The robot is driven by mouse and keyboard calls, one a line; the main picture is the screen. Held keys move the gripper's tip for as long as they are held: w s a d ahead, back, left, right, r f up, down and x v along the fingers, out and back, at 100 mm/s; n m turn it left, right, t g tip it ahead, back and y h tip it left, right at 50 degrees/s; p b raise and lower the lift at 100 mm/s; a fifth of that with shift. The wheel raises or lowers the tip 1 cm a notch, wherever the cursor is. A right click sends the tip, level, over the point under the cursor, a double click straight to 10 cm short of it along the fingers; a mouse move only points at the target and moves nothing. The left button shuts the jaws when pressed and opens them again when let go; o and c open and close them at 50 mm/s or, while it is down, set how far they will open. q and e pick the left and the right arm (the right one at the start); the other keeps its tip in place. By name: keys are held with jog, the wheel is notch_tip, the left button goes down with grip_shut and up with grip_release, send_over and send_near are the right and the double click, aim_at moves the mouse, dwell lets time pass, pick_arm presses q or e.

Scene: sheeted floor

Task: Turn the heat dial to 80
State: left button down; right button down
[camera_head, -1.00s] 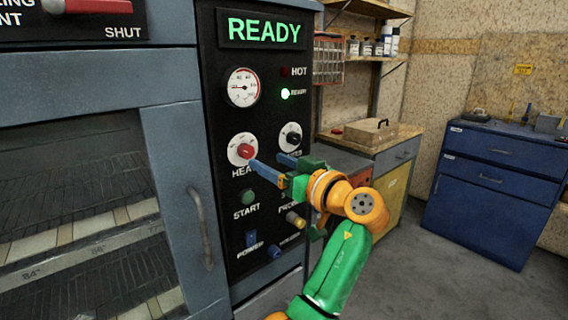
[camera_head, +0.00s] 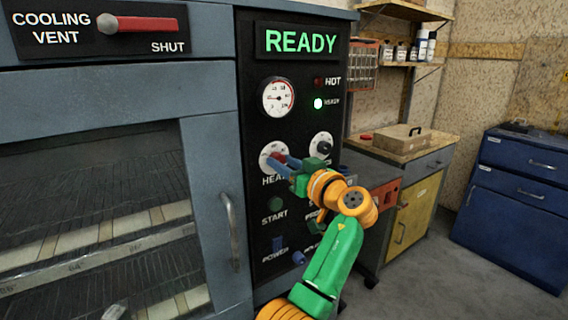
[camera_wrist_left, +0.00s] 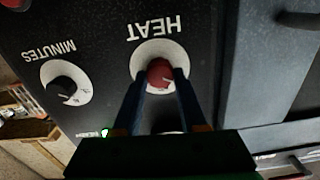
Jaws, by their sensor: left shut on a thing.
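The heat dial (camera_head: 266,152) is a red knob on a white round scale, on the oven's black control panel, with the HEAT label below it. My left gripper (camera_head: 282,163) reaches it from the right, its blue fingers hiding part of it. In the left wrist view, upside down, the red knob (camera_wrist_left: 159,71) sits between the two fingertips (camera_wrist_left: 160,82), and the gripper is shut on it. The scale numbers are too small to read, so I cannot tell the setting. My right gripper is not in view.
The minutes dial (camera_head: 322,144) is close beside the gripper, and the start button (camera_head: 275,204) is below. A lit READY sign (camera_head: 301,41) tops the panel. The oven door handle (camera_head: 231,230) sticks out at left. Open floor (camera_head: 420,280) lies at right.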

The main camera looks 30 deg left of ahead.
pick_arm(q)
jog(key=m+p, duration=0.1)
jog(key=m, duration=0.2)
jog(key=shift+r+p, duration=0.1)
jog(key=shift+p, duration=0.2)
jog(key=m+p, duration=0.1)
jog(key=m, duration=0.2)
jog(key=shift+m+p, duration=0.4)
jog(key=m+p, duration=0.3)
jog(key=m, duration=0.2)
jog(key=m+p, duration=0.5)
jog(key=m, duration=0.2)
jog(key=m+p, duration=0.2)
jog(key=m, duration=0.1)
jog(key=shift+f+m+p, duration=0.25)
jog(key=shift+m+p, duration=0.35)
jog(key=shift+m, duration=0.3)
jog(key=shift+f+m, duration=0.1)
jog(key=shift+m, duration=0.2)
